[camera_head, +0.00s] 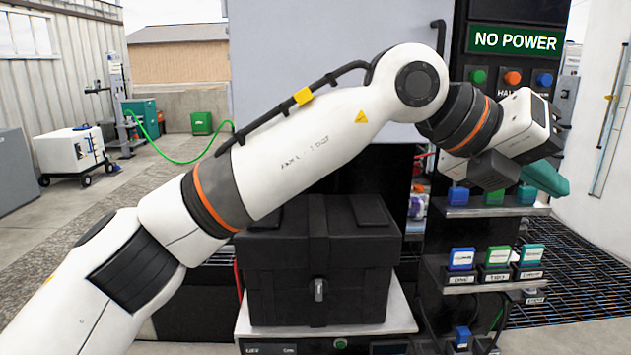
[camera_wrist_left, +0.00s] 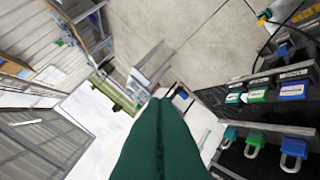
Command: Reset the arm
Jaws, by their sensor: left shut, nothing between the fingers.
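My left arm reaches across the head view from the lower left to the upper right. My left gripper (camera_head: 546,178) has green fingers and hangs at the right, in front of the panel and just above its upper shelf. In the left wrist view the green fingers (camera_wrist_left: 160,104) lie together, with nothing held between them. My right gripper is in neither view.
A black case (camera_head: 318,262) with a latch stands on a white scale-like base below my arm. A dark panel with a NO POWER sign (camera_head: 515,40) has buttons and shelves (camera_head: 487,207) of coloured padlocks. A white wheeled box (camera_head: 72,150) stands far left.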

